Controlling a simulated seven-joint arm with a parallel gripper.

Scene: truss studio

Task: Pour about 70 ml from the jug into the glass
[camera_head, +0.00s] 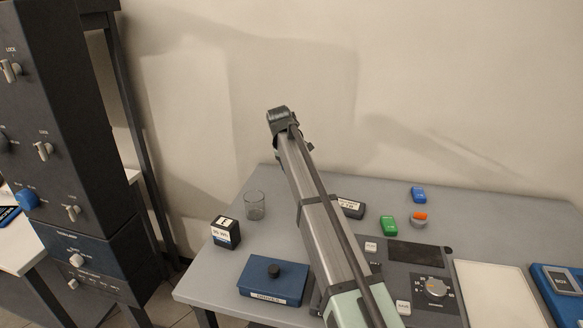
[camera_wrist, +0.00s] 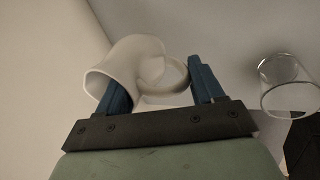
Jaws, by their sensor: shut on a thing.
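The jug (camera_wrist: 126,62) is pale and shows in the wrist view between the two blue fingers of my gripper (camera_wrist: 158,74). My gripper is shut on it, and a rounded loop of it lies toward the right finger. Its wide opening faces the lower left of the picture; its contents cannot be seen. The clear glass (camera_head: 254,206) stands on the left part of the table in the head view and looks empty. It also shows at the right edge of the wrist view (camera_wrist: 290,92), apart from the jug. In the head view my arm hides the jug and fingers.
A black labelled box (camera_head: 226,233) stands close to the glass, with a blue box (camera_head: 273,280) in front. Right of my arm are a green item (camera_head: 388,226), a blue item (camera_head: 418,195), a dial panel (camera_head: 436,288) and a white board (camera_head: 500,292). A dark rack (camera_head: 60,130) rises at the left.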

